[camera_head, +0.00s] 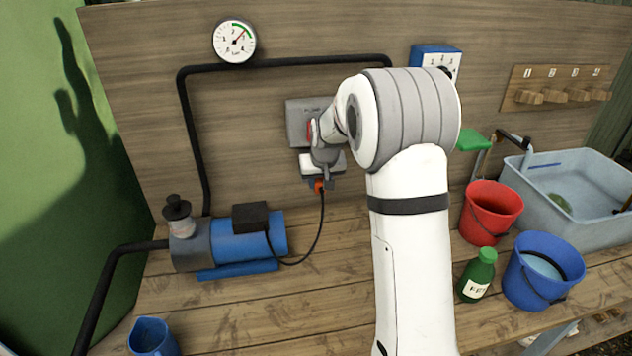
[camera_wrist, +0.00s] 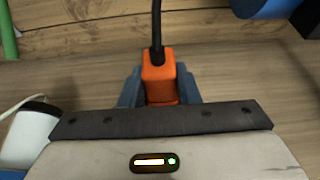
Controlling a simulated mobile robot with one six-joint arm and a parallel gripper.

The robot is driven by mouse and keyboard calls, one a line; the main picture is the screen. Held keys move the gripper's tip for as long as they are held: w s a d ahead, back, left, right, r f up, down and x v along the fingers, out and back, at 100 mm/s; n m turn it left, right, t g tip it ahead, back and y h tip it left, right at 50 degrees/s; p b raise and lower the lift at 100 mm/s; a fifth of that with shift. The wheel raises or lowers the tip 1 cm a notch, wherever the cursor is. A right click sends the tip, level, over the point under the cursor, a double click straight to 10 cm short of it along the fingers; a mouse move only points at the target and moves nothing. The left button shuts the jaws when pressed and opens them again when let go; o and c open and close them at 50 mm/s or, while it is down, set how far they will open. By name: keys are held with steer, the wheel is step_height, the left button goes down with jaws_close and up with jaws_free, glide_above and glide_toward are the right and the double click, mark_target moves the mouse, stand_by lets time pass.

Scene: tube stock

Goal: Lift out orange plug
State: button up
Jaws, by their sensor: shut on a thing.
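The orange plug (camera_wrist: 158,80) shows in the wrist view between the two fingers of my gripper (camera_wrist: 159,88), with its black cable running up from it. My gripper is shut on the plug. In the head view the orange plug (camera_head: 319,186) is a small patch below my gripper (camera_head: 326,180), near the grey box (camera_head: 303,112) on the wooden wall. The cable hangs from it toward the blue pump. My arm and wrist hide part of the grey box. I cannot tell whether the plug still sits in a socket.
A blue pump (camera_head: 245,236) stands left on the wooden bench, with a black pipe and a gauge (camera_head: 235,41) above. On the right are a green bottle (camera_head: 478,275), a red bucket (camera_head: 490,212), a blue bucket (camera_head: 541,270) and a grey basin (camera_head: 590,190).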

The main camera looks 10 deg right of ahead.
steer(key=shift+c, duration=0.6)
steer(key=shift+s, duration=0.1)
steer(key=shift+s, duration=0.1)
steer(key=shift+s, duration=0.15)
steer(key=shift+s+b, duration=0.6)
steer(key=shift+s, duration=0.3)
steer(key=shift+s, duration=0.1)
steer(key=shift+s+b, duration=0.65)
steer(key=shift+s, duration=0.75)
steer(key=shift+s, duration=0.3)
